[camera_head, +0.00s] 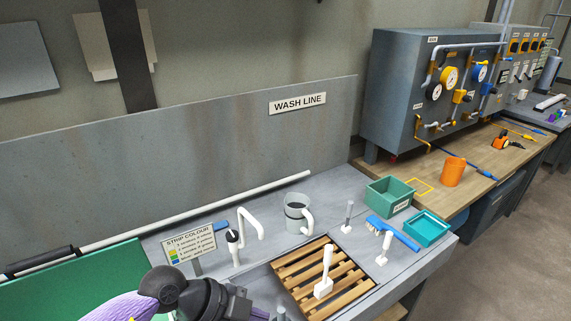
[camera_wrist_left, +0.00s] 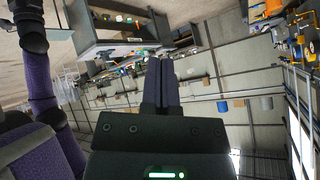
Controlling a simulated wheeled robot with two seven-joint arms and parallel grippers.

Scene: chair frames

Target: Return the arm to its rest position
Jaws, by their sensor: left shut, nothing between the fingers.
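My left arm comes in at the bottom left of the head view, with a purple link and dark wrist joints; its fingertips are not clear there. In the left wrist view my left gripper (camera_wrist_left: 161,68) is shut, its two dark fingers together with nothing between them. It points out over the room, and no object touches it. My right gripper is not in view.
A grey wash bench holds a slatted wooden rack (camera_head: 306,275) with a white-handled tool (camera_head: 325,270), a grey jug (camera_head: 297,215), a white tap (camera_head: 250,225), a strip colour sign (camera_head: 189,243), a green bin (camera_head: 389,196) and a teal tray (camera_head: 427,231). An orange cup (camera_head: 453,172) stands farther right.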

